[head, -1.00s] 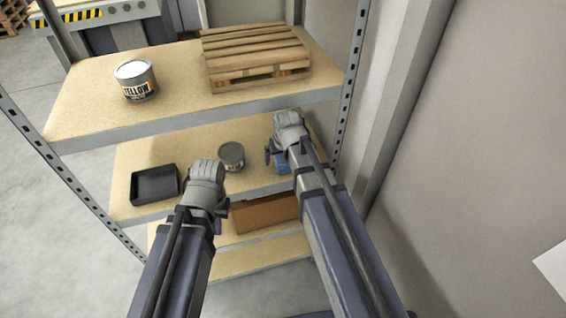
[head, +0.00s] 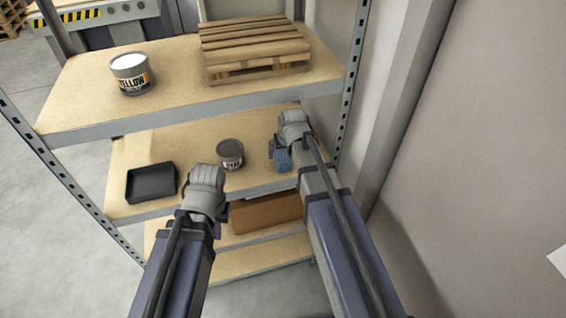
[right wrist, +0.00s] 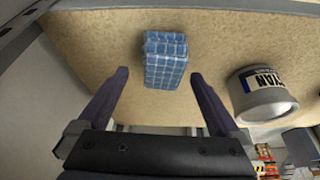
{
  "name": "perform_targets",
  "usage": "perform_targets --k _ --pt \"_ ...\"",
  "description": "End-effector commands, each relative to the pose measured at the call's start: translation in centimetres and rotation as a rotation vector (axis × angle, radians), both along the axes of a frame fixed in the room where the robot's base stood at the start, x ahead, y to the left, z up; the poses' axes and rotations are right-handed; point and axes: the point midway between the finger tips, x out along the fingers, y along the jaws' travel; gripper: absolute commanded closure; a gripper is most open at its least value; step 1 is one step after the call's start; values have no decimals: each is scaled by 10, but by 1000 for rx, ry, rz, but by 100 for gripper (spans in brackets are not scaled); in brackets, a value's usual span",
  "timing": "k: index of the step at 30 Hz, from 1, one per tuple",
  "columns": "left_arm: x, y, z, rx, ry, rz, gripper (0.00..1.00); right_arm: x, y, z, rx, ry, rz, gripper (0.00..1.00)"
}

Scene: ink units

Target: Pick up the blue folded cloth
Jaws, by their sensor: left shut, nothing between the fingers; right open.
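The blue folded cloth (right wrist: 165,60), with a pale checked pattern, lies on the middle shelf. In the head view the cloth (head: 282,159) shows in part beside my right gripper (head: 276,146), whose arm hides some of it. In the right wrist view my right gripper (right wrist: 158,75) is open, with its fingers on either side of the cloth's near end. No contact between fingers and cloth is visible. My left gripper (head: 222,214) is in front of the shelf, its fingers mostly hidden by its wrist in the head view.
A grey CYAN can (head: 231,154) stands left of the cloth; the can also shows in the right wrist view (right wrist: 262,95). A black tray (head: 151,183) is further left. Above are a YELLOW can (head: 131,75) and a wooden pallet (head: 252,50). A cardboard box (head: 266,213) is below.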

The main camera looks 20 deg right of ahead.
Motion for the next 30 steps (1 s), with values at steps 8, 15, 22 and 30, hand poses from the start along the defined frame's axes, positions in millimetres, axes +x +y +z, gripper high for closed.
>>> perform_targets --k 8,15,22,30 --pt "0 0 -38 0 0 0 100 13 3 -38 0 0 0 0" --pt "0 0 -38 0 0 0 100 14 3 -38 0 0 0 0" --pt "0 0 -38 0 0 0 100 14 3 -38 0 0 0 18" --pt "0 0 -38 0 0 0 100 14 3 -38 0 0 0 48"
